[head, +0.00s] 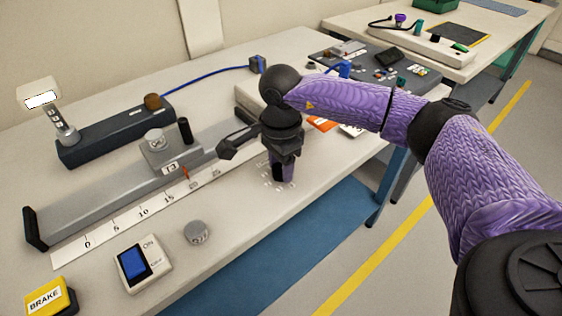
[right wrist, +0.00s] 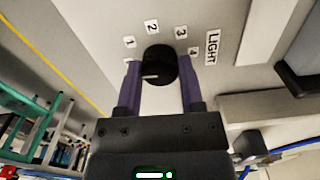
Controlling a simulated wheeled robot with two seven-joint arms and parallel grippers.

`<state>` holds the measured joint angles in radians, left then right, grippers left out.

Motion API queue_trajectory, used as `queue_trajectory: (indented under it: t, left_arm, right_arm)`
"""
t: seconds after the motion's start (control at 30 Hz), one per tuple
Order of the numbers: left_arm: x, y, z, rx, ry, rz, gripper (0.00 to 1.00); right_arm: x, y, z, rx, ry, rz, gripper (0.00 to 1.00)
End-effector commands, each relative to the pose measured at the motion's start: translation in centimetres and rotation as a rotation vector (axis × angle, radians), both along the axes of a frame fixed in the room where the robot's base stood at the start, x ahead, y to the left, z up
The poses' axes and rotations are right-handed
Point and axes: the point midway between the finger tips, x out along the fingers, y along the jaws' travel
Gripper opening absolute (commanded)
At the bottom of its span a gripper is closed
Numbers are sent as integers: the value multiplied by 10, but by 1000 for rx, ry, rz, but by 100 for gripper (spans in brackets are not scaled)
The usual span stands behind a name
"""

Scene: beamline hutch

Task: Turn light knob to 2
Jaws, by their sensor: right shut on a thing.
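The light knob (right wrist: 160,62) is a round black knob with a white pointer line, in the right wrist view. The number labels 1, 2 (right wrist: 151,27), 3 and 4 curve around it, with a LIGHT label (right wrist: 212,48) to the right. The pointer line lies toward the left, below the 1, near a small label I cannot read. My right gripper (head: 282,174) points down at the bench top in the head view and hides the knob there. Its two purple fingers are shut on the knob, one on each side. My left gripper is not in view.
A grey rail with a scale strip (head: 135,218) and a sliding carriage (head: 170,150) stands left of my gripper. An orange card (head: 322,124) lies behind.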

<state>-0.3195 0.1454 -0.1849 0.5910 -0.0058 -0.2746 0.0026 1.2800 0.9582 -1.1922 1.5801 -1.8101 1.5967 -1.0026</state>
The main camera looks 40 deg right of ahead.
Motion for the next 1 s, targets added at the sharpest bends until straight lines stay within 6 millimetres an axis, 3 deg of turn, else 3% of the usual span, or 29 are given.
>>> queue_trajectory:
  t: [1.0]
  left_arm:
    - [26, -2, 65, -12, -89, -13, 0]
  right_arm:
    - [0, 0, 4, 1, -1, -916, 0]
